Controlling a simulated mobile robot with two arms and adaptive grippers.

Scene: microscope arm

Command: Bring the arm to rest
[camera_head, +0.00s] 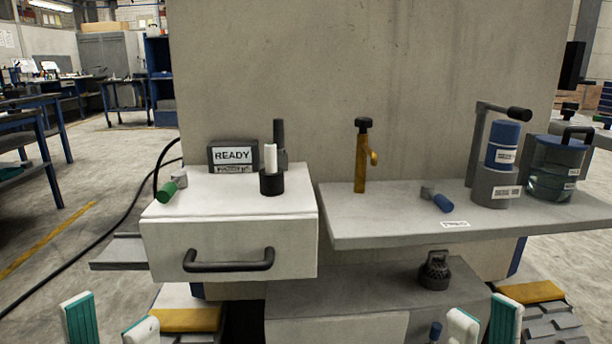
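No microscope is clearly recognisable, and I cannot tell which part is the arm. On the white drawer unit, a dark upright post (279,140) stands beside a white cylinder in a black round holder (272,183). On the grey shelf at right, a grey stand with a black-ended horizontal lever (505,112) rises behind a blue-and-grey cylinder (502,146). My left gripper (108,310) is at the bottom left, below the drawer, its fingers apart and empty. My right gripper (483,306) is at the bottom right, below the shelf, fingers apart and empty.
A READY sign box (232,156) and a green-ended cylinder (168,190) are on the drawer unit. A brass valve-like piece (361,170), a small blue cylinder (442,203) and a liquid-filled jar (556,165) are on the shelf. A dark knob (434,272) sits lower.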

